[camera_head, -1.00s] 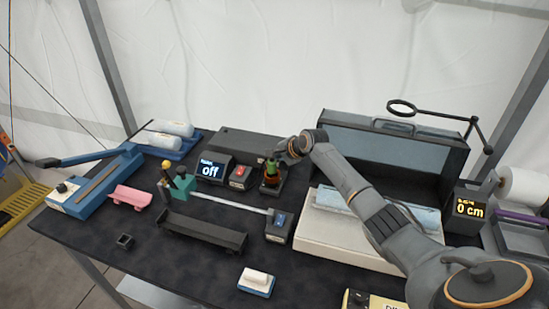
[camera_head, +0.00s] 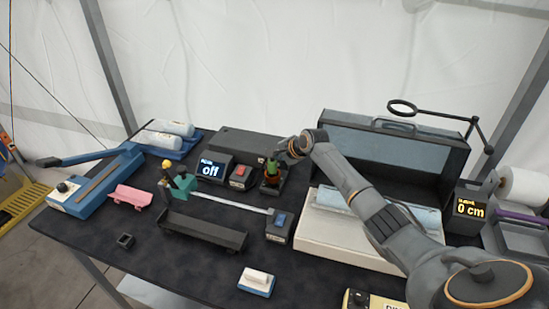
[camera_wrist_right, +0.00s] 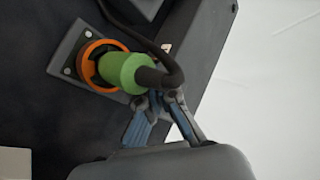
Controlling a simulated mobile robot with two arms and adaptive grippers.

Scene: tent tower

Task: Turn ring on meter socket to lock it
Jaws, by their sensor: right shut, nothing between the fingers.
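The meter socket stands at the back middle of the table. In the right wrist view its orange ring (camera_wrist_right: 82,67) sits around the base of a green plug (camera_wrist_right: 121,70), on a grey plate with screws. A black cable runs out of the plug's end. The plug (camera_head: 271,167) is small in the head view. My right gripper (camera_wrist_right: 163,96) is shut and empty, its fingertips beside the plug's cable end, apart from the ring. In the head view my right gripper (camera_head: 286,156) is beside the plug, its fingers mostly hidden. My left gripper is not in view.
A black trough (camera_head: 205,231) lies in front.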

